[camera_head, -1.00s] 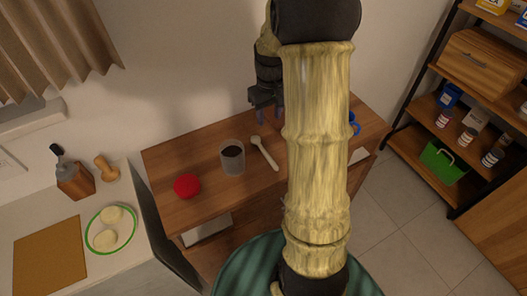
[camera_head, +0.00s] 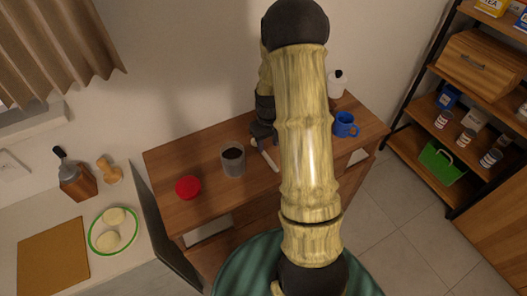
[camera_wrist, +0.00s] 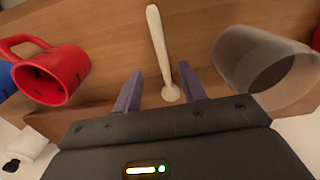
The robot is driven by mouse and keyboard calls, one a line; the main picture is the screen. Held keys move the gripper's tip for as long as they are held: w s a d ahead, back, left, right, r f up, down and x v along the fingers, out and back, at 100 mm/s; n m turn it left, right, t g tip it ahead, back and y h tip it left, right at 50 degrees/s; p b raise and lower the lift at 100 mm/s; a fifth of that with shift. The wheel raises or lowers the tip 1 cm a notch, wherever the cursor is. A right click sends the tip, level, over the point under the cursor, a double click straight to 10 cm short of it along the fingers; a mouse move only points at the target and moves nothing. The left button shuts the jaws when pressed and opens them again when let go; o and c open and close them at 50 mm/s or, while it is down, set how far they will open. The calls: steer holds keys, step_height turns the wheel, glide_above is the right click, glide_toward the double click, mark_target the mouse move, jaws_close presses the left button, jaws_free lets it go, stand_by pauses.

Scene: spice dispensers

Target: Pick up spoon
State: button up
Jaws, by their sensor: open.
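The spoon (camera_head: 267,160) is pale and lies flat on the wooden table (camera_head: 210,206). In the wrist view the spoon (camera_wrist: 159,42) runs from the top middle down to its small round end, which lies between my two fingers. My gripper (camera_wrist: 160,88) is open, with one finger on each side of the spoon and no visible contact. In the head view my gripper (camera_head: 262,138) is low over the far end of the spoon and hides part of it.
A grey cup (camera_head: 233,168) with dark contents stands just left of the spoon. A red object (camera_head: 187,187) is farther left. A blue mug (camera_head: 345,125) and a white bottle (camera_head: 336,84) stand to the right. In the wrist view a red mug (camera_wrist: 62,78) lies left of the spoon.

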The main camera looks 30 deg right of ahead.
mark_target(267, 156)
steer(key=shift+f, duration=0.3)
steer(key=shift+s+a+f+p, duration=0.1)
steer(key=shift+f+p, duration=0.3)
steer(key=shift+f, duration=0.9)
steer(key=shift+a+f+p, duration=0.1)
steer(key=shift+f+p, duration=0.3)
steer(key=shift+f, duration=0.9)
jaws_close()
steer(key=shift+r, duration=0.1)
step_height(267, 156, up, 10)
steer(key=b, duration=0.1)
steer(key=shift+b, duration=0.35)
